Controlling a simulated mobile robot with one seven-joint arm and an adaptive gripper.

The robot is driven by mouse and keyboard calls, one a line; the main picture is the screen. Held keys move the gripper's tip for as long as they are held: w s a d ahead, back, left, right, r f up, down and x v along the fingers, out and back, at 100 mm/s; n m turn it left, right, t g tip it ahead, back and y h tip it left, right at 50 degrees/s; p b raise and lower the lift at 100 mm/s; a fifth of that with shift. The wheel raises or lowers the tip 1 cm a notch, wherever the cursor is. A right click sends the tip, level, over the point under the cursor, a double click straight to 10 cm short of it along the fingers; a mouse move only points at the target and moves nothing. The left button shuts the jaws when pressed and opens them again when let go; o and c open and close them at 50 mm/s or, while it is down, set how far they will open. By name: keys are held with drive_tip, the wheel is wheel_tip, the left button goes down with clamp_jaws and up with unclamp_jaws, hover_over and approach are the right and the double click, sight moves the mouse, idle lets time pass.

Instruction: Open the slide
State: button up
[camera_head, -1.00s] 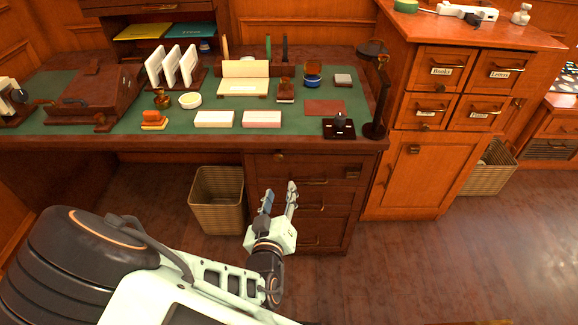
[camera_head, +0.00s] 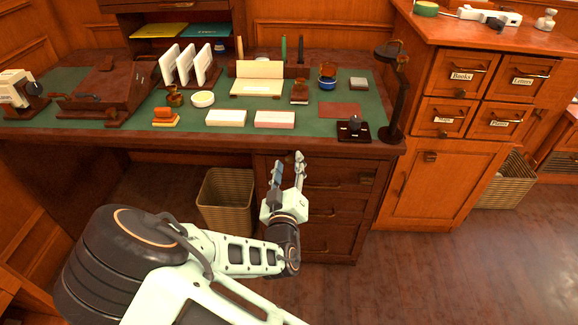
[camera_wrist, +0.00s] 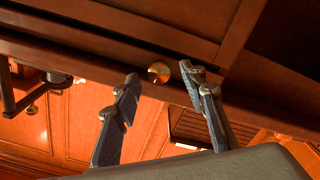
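A round brass knob (camera_wrist: 159,72) sits on a dark wooden strip (camera_wrist: 100,50) under the desk edge in the wrist view; I take this strip as the slide front. It looks flush with the desk. My gripper (camera_head: 288,161) is in front of the desk's right pedestal, just below the desktop edge, and hides the knob in the head view. In the wrist view my gripper (camera_wrist: 160,76) is open and empty, with one fingertip on each side of the knob. I cannot tell how far the fingertips are from it; no contact shows.
Pedestal drawers (camera_head: 335,187) with handles lie below my gripper. A wicker basket (camera_head: 227,200) stands left of it. The desktop (camera_head: 345,92) holds a black lamp (camera_head: 398,95), white boxes and stamps. A labelled cabinet (camera_head: 440,175) stands right. The floor in front is clear.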

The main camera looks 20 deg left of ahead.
drive_tip(key=shift+w, duration=0.3)
clamp_jaws()
idle(0.3)
